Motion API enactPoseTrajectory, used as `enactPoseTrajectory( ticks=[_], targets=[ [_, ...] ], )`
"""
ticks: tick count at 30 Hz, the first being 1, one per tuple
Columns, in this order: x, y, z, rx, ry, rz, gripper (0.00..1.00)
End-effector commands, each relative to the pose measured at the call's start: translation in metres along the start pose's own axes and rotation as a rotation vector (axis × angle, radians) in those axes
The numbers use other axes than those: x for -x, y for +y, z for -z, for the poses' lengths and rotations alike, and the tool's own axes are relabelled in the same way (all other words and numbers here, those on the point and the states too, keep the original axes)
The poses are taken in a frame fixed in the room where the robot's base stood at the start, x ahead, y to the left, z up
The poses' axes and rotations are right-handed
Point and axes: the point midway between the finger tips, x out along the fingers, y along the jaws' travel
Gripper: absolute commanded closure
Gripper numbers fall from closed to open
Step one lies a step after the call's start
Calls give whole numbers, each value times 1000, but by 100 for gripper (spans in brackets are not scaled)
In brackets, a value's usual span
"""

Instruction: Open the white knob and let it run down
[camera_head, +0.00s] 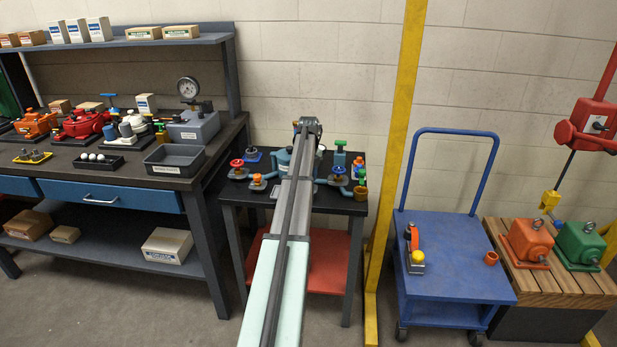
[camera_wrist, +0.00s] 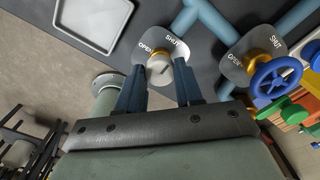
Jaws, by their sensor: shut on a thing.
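The white knob (camera_wrist: 159,70) sits on a grey plate (camera_wrist: 178,49) marked OPEN and SHUT in the wrist view. A pale line on the knob's face is partly visible, and I cannot tell exactly which mark it faces. My gripper (camera_wrist: 160,67) has one dark finger on each side of the knob and is shut on it. In the head view my arm reaches over the dark table, and it hides the knob and the fingertips.
A blue handwheel (camera_wrist: 275,78) on a similar OPEN/SHUT plate is close on the right, with yellow, green and red parts beyond. Blue pipes run past the plates. A grey tray (camera_wrist: 58,24) lies at upper left. A yellow post (camera_head: 397,140) stands right of the table.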

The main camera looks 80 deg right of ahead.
Motion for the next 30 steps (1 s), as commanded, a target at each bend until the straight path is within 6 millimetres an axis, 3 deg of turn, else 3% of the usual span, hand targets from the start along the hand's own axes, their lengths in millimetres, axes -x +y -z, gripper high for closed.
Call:
enactPoseTrajectory(
  ticks=[8, 30],
  targets=[
    [0, 0, 0, 139, 0, -1, 95],
    [0, 0, 0, 829, 0, -1, 95]
  ],
)
